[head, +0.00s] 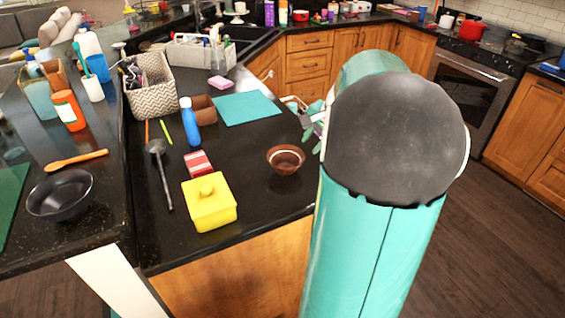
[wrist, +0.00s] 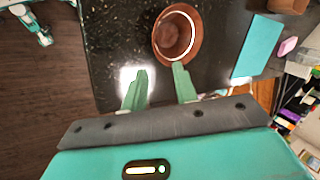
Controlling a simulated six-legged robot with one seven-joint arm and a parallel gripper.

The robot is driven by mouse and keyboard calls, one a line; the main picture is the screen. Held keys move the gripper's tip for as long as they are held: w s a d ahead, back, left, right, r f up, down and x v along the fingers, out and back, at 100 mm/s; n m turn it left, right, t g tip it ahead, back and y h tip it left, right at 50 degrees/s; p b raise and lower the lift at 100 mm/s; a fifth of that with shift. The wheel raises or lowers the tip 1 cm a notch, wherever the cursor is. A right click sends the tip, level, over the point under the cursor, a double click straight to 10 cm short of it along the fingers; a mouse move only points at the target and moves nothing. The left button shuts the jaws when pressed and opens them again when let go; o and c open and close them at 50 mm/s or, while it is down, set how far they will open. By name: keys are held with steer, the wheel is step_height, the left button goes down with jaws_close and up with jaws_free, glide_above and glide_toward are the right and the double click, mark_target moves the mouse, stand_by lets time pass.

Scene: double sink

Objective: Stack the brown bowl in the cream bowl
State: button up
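A brown bowl (head: 274,164) stands upright near the right edge of the black counter; it also shows at the top of the wrist view (wrist: 161,50). A pale ring shows inside it; I cannot tell whether this is a band on the bowl or the rim of another bowl. I see no separate cream bowl. My gripper (wrist: 160,70) is open, with its two green fingers apart and nothing visible between them. In the wrist view its right fingertip lies at the bowl's near rim; whether they touch is unclear. In the head view my arm partly hides the gripper.
Left of the bowl are a yellow lidded box (head: 209,210), a red box (head: 198,162), a blue bottle (head: 189,122) and a black ladle (head: 162,175). A teal mat (head: 246,108) lies behind. A dark bowl (head: 60,205) stands on the far-left counter. Counter around the brown bowl is clear.

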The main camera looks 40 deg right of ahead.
steer(key=x, duration=1)
steer(key=shift+s+d+f, duration=0.15)
steer(key=shift+s+f, duration=0.05)
steer(key=shift+f, duration=0.15)
jaws_close()
